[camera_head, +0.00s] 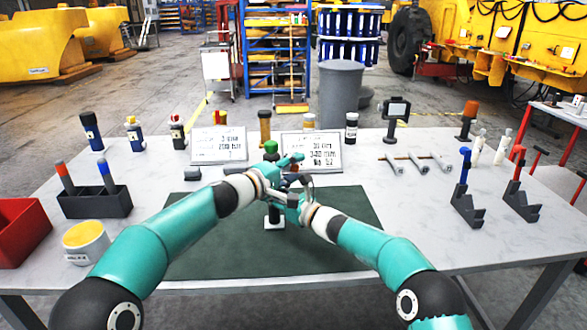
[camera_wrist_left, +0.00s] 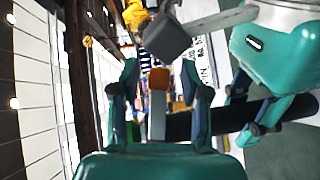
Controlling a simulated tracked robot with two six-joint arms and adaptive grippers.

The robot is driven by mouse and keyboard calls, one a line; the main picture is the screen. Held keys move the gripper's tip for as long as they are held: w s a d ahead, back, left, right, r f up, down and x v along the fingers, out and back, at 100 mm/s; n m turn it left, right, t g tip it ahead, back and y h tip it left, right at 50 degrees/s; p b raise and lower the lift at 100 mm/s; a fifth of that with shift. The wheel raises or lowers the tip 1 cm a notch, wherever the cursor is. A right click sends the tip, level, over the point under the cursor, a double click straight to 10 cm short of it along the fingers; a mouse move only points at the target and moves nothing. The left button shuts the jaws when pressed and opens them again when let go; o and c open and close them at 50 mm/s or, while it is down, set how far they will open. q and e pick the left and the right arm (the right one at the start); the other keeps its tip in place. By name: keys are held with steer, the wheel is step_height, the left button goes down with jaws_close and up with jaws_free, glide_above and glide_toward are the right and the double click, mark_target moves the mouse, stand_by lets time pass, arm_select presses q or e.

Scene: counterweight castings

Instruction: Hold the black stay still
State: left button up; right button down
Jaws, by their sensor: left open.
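The black stay (camera_head: 273,214) stands upright on a small white base (camera_head: 274,224) on the green mat. Its middle is hidden behind my grippers in the head view. A green knob over a dark part (camera_head: 271,147) shows just above them; I cannot tell whether it belongs to the stay. My left gripper (camera_head: 284,180) is open at the stay's upper part. In the left wrist view a black bar (camera_wrist_left: 208,121), seemingly the stay, runs in by the open fingers; contact is unclear. My right gripper (camera_head: 298,198) is close beside the left one, its fingers largely hidden.
The green mat (camera_head: 215,255) is otherwise clear. Two printed signs (camera_head: 219,144) (camera_head: 312,152) stand behind. Metal pins (camera_head: 418,164) and black brackets (camera_head: 466,212) are right.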

arm_select(q)
steer(key=shift+d, duration=0.1)
steer(key=shift+c, duration=0.4)
jaws_close()
steer(key=shift+r+n+t+h, duration=0.45)
steer(key=shift+n+t+h, duration=0.05)
steer(key=shift+n, duration=0.2)
steer(key=shift+o, duration=0.4)
jaws_free()
steer(key=shift+r, duration=0.1)
